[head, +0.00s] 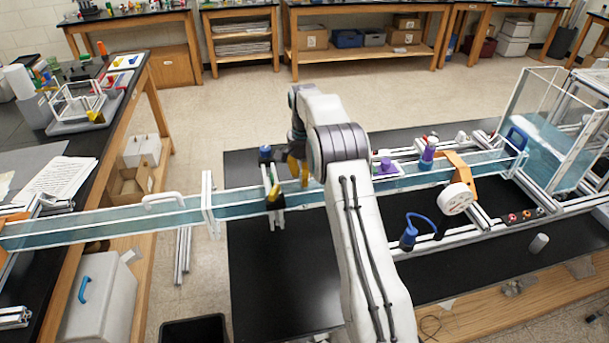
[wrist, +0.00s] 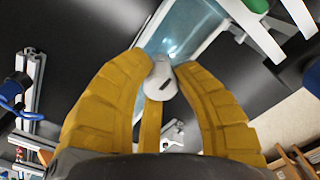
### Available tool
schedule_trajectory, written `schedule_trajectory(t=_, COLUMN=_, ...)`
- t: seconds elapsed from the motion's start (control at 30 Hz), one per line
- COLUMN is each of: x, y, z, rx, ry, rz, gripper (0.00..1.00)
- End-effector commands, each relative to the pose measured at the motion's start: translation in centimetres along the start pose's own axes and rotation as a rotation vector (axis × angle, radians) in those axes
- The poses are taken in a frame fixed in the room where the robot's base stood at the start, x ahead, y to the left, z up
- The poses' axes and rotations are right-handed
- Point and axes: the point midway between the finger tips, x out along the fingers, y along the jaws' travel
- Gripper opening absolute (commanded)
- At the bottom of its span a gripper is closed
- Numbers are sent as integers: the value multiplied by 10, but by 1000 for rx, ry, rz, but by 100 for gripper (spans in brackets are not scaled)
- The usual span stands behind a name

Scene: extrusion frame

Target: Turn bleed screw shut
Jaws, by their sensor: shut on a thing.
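The bleed screw (wrist: 160,84) shows in the wrist view as a pale grey rounded piece with a short dark mark on its face. My gripper (wrist: 163,68) has its yellow fingers closed on either side of it. My wrist and fingers hide the screw there. I cannot tell how far the screw is turned.
A blue-capped fitting (head: 265,152) stands close to the left of my gripper. Purple fittings (head: 386,165), an orange clamp (head: 458,168) and a clear tank (head: 545,120) are to the right. The black bench top (head: 265,275) in front is mostly clear.

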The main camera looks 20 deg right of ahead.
Motion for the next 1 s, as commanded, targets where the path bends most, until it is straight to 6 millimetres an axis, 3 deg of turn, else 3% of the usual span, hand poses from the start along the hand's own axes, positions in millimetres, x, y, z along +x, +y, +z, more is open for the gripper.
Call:
schedule_trajectory(t=0.33, x=5, y=2, z=4, rx=-1, ry=-15, rz=11, gripper=0)
schedule_trajectory(t=0.37, x=5, y=2, z=4, rx=-1, ry=-14, rz=11, gripper=29)
schedule_trajectory(t=0.63, x=2, y=1, z=2, rx=-1, ry=-7, rz=5, gripper=53)
schedule_trajectory(t=1.0, x=-7, y=0, z=0, rx=0, ry=-1, rz=1, gripper=53)
